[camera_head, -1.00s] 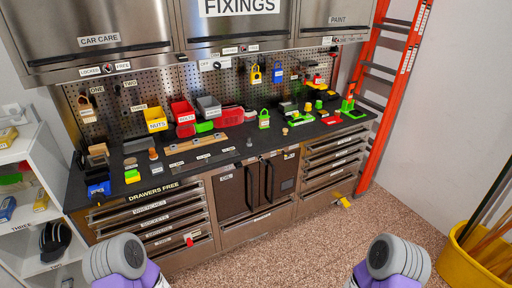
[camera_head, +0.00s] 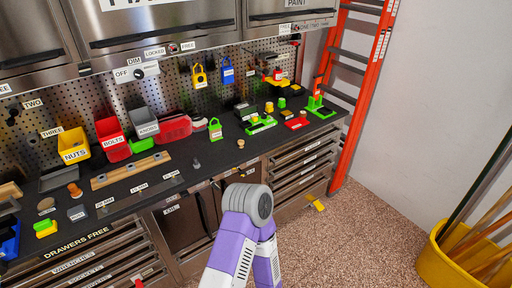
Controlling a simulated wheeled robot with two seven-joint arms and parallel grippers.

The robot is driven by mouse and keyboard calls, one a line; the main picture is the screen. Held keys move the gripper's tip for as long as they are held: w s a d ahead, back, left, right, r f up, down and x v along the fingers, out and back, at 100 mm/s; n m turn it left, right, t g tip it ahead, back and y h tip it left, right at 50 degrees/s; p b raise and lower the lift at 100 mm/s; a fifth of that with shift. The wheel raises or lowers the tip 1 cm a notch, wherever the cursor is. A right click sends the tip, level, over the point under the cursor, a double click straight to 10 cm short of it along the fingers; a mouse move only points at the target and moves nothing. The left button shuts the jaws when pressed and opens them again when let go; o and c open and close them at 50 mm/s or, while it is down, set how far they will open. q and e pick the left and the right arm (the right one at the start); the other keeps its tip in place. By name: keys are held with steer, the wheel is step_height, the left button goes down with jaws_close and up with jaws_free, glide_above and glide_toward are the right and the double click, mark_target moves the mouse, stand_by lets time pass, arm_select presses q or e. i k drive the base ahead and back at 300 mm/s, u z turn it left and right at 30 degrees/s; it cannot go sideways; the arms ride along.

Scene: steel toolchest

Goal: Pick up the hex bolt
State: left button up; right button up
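A small grey upright piece (camera_head: 196,163) stands on the dark worktop, just in front of the pegboard bins. It looks like a bolt, but it is too small for me to make out a hex head. A red bin (camera_head: 112,142) labelled BOLTS stands to its left; what it holds is not clear. One of my purple and grey arms comes up from the bottom centre, in front of the cabinet. Neither gripper shows in the view.
A wooden rail (camera_head: 130,170) lies left of the grey piece, and a green padlock (camera_head: 215,130) stands behind it to the right. Green fixtures (camera_head: 262,124) sit further right. An orange ladder (camera_head: 362,85) and yellow bucket (camera_head: 455,250) stand at right.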

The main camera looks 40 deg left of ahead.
mark_target(196, 165)
steer(key=u, duration=0.2)
steer(key=i, duration=1.15)
steer(key=u, duration=0.8)
